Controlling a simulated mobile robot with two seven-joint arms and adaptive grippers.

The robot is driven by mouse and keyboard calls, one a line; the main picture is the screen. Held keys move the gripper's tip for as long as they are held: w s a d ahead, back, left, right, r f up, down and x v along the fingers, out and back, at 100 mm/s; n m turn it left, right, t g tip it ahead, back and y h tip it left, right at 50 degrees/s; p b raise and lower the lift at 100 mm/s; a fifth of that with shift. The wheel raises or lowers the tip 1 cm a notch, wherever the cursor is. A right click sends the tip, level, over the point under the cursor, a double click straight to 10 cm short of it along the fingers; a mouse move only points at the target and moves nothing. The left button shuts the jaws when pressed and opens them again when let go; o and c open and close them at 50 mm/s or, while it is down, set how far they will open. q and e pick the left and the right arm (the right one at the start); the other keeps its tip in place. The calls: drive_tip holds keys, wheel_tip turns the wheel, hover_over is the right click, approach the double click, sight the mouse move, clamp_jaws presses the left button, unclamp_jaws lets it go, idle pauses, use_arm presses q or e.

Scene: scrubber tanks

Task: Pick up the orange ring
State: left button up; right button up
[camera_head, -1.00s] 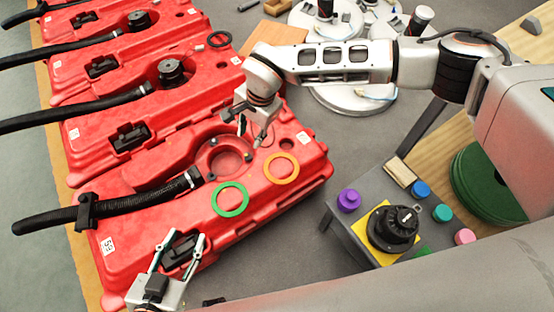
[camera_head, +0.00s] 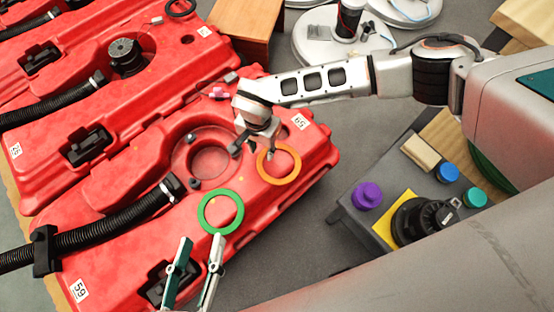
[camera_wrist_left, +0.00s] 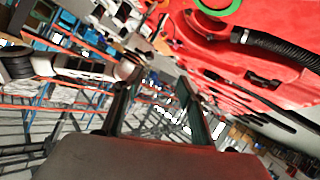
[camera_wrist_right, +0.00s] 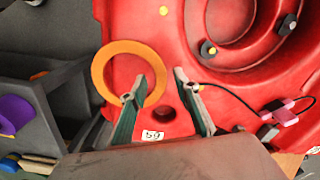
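The orange ring (camera_head: 297,167) lies flat on the nearest red tank (camera_head: 300,196), right of its round recess. It also shows in the right wrist view (camera_wrist_right: 98,76). My right gripper (camera_head: 257,150) is open and empty at the ring's upper left side. In the right wrist view, my right gripper's fingers (camera_wrist_right: 157,88) are spread, with the ring's right rim between them; contact cannot be told. My left gripper (camera_head: 198,244) is open and empty, just below the green ring (camera_head: 202,212). Its spread fingers also show in the left wrist view (camera_wrist_left: 157,77).
A black hose (camera_head: 125,217) runs across the near tank to the left. A grey stand right of the tank carries a purple knob (camera_head: 367,195), a black knob (camera_head: 425,219) and blue and green buttons. A wooden box (camera_head: 246,25) stands behind. Grey floor separates tank and stand.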

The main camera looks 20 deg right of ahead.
drive_tip(key=shift+s+f, duration=0.25)
drive_tip(key=shift+f, duration=0.8)
drive_tip(key=shift+w+f, duration=0.1)
drive_tip(key=shift+w+r, duration=0.2)
drive_tip(key=shift+f, duration=0.15)
clamp_jaws()
